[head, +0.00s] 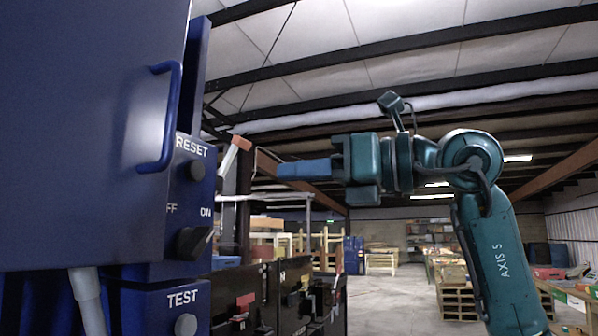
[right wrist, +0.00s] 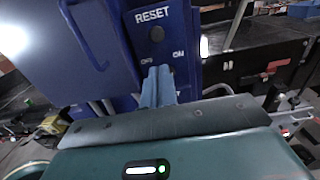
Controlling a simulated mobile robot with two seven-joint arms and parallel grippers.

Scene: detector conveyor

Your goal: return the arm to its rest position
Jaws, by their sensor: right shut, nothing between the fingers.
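My right arm comes in from the right in the head view, and its teal gripper (head: 281,171) points left toward the blue control panel (head: 185,240). The blue fingers are shut together with nothing between them. They appear apart from the panel, to the right of the RESET button (head: 197,170). In the right wrist view the shut fingers (right wrist: 158,72) stand below the RESET button (right wrist: 157,34) and cover part of the ON/OFF switch area. My left gripper is in neither view.
The blue cabinet door (head: 80,130) with its handle (head: 168,115) fills the left. A black rotary switch (head: 193,242) and a TEST button (head: 186,324) are on the panel. Dark bins (head: 265,295) stand behind. Open air surrounds the right arm; pallets and tables are far back.

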